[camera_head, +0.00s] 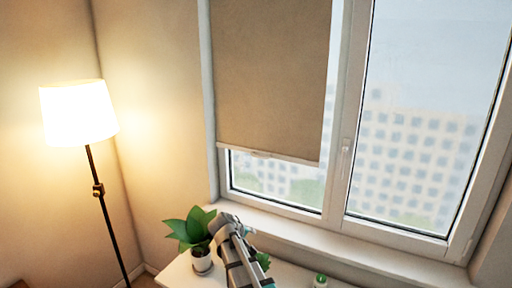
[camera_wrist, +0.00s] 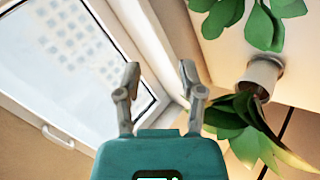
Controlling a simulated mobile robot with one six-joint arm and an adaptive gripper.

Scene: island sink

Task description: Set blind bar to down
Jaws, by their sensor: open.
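The brown roller blind (camera_head: 270,75) covers the upper part of the left window pane, with glass showing below it. Its pale blind bar (camera_head: 280,157) runs along the lower edge, with a small grip near the middle. In the wrist view, which looks upside down, the bar (camera_wrist: 28,118) and its loop-shaped grip (camera_wrist: 58,138) appear at lower left. My gripper (camera_wrist: 158,76) is open and empty, with its fingers apart and not touching the bar. In the head view my arm is low, below the blind near the plant; the fingers cannot be made out there.
A potted plant (camera_head: 202,260) stands on the white surface close to my arm; a pot (camera_wrist: 262,76) and leaves show right of my gripper. A lit floor lamp (camera_head: 80,113) stands at left. The window handle (camera_head: 344,158) is right of the blind.

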